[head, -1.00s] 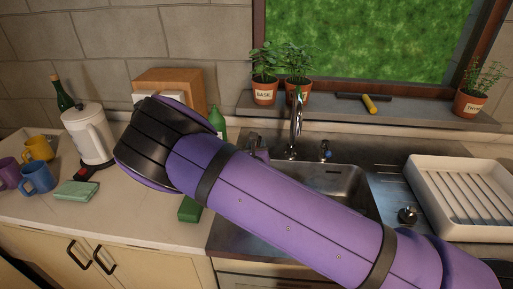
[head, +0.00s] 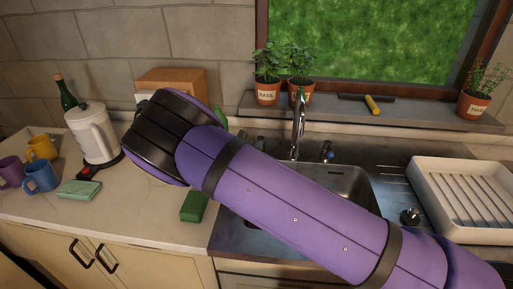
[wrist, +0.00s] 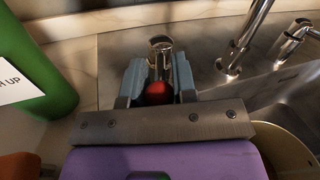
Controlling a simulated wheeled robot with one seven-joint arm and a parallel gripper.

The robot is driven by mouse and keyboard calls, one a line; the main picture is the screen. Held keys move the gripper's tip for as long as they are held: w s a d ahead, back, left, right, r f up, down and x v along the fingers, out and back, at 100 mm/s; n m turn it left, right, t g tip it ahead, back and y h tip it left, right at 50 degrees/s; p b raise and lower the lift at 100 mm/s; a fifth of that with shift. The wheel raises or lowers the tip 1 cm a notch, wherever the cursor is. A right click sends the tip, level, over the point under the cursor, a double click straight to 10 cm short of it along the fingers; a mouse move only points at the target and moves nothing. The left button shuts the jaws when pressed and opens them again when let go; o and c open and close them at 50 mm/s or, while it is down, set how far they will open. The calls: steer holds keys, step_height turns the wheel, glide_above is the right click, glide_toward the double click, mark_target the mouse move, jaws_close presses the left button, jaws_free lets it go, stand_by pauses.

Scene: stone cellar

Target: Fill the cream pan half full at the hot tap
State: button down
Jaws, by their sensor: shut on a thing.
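The hot tap (wrist: 160,62), a chrome handle with a red knob end, is between my gripper's fingers (wrist: 157,88) in the wrist view. My gripper is shut on it. In the head view my arm covers most of the gripper. The tall chrome spout (head: 298,128) stands right of the hot tap; it also shows in the wrist view (wrist: 245,40). A cream pan (wrist: 288,150) is partly in view at the lower right of the wrist view, in the sink (head: 350,184). Its inside is mostly cut off, so I cannot tell its water level. I see no clear water stream.
The blue-marked cold tap (head: 327,153) stands right of the spout. A green bottle (wrist: 35,65) is close left of my gripper. A white drying rack (head: 470,195) is right of the sink. A white kettle (head: 92,132) and mugs (head: 42,176) stand left. Potted herbs (head: 267,92) line the sill.

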steer(key=shift+w+a+m+g+h, duration=0.15)
steer(key=shift+m+g+h, duration=0.2)
steer(key=shift+h, duration=0.25)
steer(key=c, duration=0.9)
jaws_free()
steer(key=shift+v, duration=3.8)
